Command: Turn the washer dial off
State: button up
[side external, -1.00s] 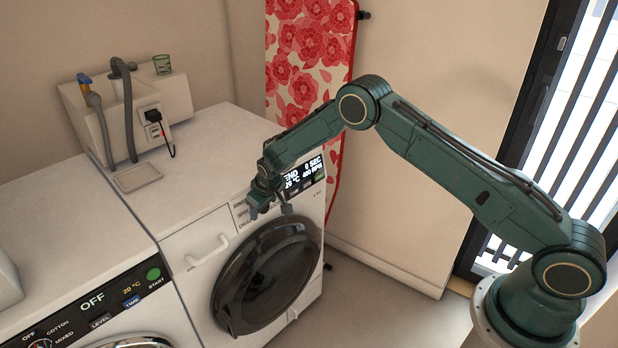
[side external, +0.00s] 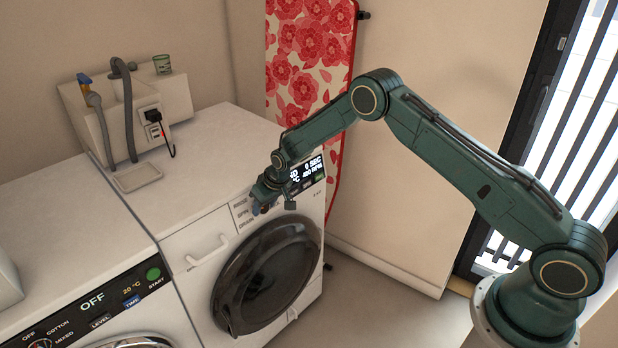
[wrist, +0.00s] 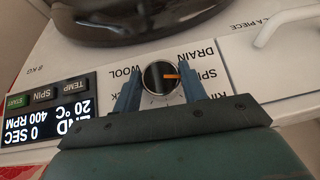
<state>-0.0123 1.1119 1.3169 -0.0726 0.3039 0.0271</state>
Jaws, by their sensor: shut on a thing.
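The washer dial (wrist: 161,77) is a round dark knob with a silver rim and an orange pointer mark. In the wrist view, which is upside down, the mark points right toward the printed SPIN and DRAIN labels. My gripper (wrist: 159,88) has one blue finger on each side of the dial and is shut on it. In the side view my gripper (side external: 272,205) is at the front panel of the right washer (side external: 205,222), left of its lit display (side external: 312,167). There the gripper mostly hides the dial.
The washer's round dark door (side external: 268,275) is below the panel. A drawer handle (side external: 208,252) is to the left. A second machine (side external: 75,235) stands alongside at the left. An ironing board (side external: 305,60) with red flowers stands behind. The washer top is clear near the front.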

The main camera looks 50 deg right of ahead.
jog(key=m+y, duration=0.2)
jog(key=y, duration=0.1)
jog(key=shift+d+f+y, duration=0.1)
jog(key=shift+d+y, duration=0.2)
jog(key=m+t+y, duration=0.1)
jog(key=y, duration=0.1)
jog(key=shift+f+m+y, duration=0.15)
jog(key=shift+m+y, duration=0.25)
jog(key=m+t+y, duration=0.1)
jog(key=y, duration=0.1)
jog(key=shift+s+d+f+m+y, duration=0.1)
jog(key=shift+m+y, duration=0.2)
jog(key=shift+m, duration=0.1)
jog(key=shift+m+t+y, duration=0.8)
jog(key=shift+m+y, duration=0.2)
jog(key=shift+y, duration=0.1)
jog(key=o, duration=1)
jog(key=shift+c, duration=0.2)
